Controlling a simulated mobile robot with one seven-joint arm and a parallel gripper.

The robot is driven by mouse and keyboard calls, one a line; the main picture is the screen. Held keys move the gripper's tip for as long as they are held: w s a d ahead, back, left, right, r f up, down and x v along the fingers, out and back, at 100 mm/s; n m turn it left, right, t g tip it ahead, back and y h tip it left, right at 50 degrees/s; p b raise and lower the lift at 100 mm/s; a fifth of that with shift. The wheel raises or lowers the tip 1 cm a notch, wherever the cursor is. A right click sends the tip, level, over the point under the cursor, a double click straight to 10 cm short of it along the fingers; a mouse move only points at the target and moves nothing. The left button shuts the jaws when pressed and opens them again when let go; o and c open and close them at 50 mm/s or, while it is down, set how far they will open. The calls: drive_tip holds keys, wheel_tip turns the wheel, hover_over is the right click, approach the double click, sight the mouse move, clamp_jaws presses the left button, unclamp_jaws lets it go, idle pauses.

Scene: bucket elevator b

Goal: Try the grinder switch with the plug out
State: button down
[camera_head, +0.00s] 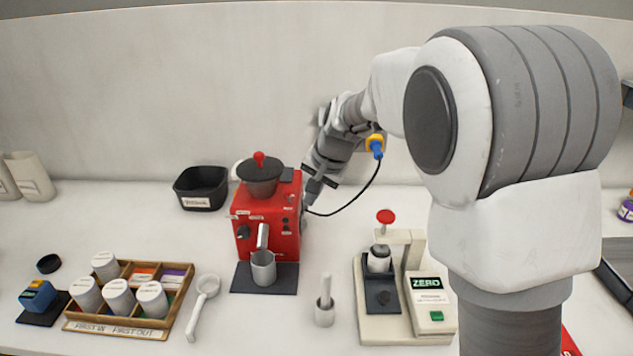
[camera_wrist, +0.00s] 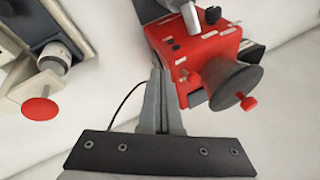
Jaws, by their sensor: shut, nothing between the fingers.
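The red grinder (camera_head: 267,218) stands on the counter, with a black hopper and a red knob on top; in the wrist view it is at upper right (camera_wrist: 205,52). Small dark controls and white labels are on its front; I cannot tell which is the switch. A black cord runs from behind it to a blue plug (camera_head: 377,148) at a yellow piece on the wall. Whether the plug is seated is unclear. My gripper (camera_head: 312,193) is shut and empty, close beside the grinder's right side; its fingers show in the wrist view (camera_wrist: 158,75). Contact is unclear.
A metal cup (camera_head: 263,265) stands before the grinder. A black bin (camera_head: 201,188) is behind left, a wooden tray (camera_head: 183,318) of white jars front left. A white scale or press (camera_head: 380,326) stands front right. A pestle-like tool (camera_head: 325,312) stands between.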

sight(288, 197)
drive_tip(key=shift+w+a+f+p, duration=0.3)
drive_tip(key=shift+w+a+f, duration=0.05)
drive_tip(key=shift+w+a, duration=0.55)
drive_tip(key=shift+w+a+f+p, duration=0.25)
drive_tip(key=shift+w+a+f, duration=0.05)
drive_tip(key=shift+w+a, duration=0.55)
drive_tip(key=shift+w+r+p, duration=0.15)
drive_tip(key=shift+r+p, duration=0.05)
drive_tip(key=shift+p, duration=0.6)
drive_tip(key=shift+w+r+g+p, duration=0.25)
drive_tip(key=shift+g+p, duration=0.55)
drive_tip(key=shift+p, duration=0.75)
drive_tip(key=w+g+p, duration=0.1)
drive_tip(key=w+p, duration=0.2)
drive_tip(key=p, duration=0.1)
drive_tip(key=shift+r, duration=0.35)
